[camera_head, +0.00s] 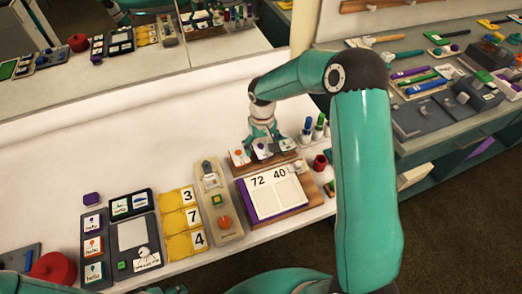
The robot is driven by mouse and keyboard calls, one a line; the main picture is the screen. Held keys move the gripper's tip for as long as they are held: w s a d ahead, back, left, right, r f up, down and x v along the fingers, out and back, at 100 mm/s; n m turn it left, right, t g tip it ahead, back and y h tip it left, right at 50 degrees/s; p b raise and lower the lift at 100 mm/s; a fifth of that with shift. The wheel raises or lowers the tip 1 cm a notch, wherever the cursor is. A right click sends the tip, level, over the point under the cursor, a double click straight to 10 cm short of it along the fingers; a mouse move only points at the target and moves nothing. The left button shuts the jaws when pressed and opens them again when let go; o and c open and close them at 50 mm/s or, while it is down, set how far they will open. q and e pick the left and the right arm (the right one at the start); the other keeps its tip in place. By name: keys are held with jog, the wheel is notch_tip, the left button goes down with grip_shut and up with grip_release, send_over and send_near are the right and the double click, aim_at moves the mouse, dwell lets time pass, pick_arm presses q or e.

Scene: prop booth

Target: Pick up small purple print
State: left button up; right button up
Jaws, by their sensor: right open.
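Small white prints stand in a wooden rack (272,166) behind the number board. One print (262,151) bears a small purple mark, and a print with an orange mark (238,157) stands to its left. My right gripper (264,142) is over the rack, pointing down with its jaws open, close to the purple print. The fingers partly cover the prints behind. I cannot tell whether the fingers touch the print. My left gripper is not in view.
The number board (305,198) reading 72 and 40 lies in front of the rack. Markers (318,126) and a red cup (320,162) stand right. A mirror is behind.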

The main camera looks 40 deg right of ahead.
jog(key=shift+f, duration=0.1)
dwell(0.4)
jog(key=c, duration=0.9)
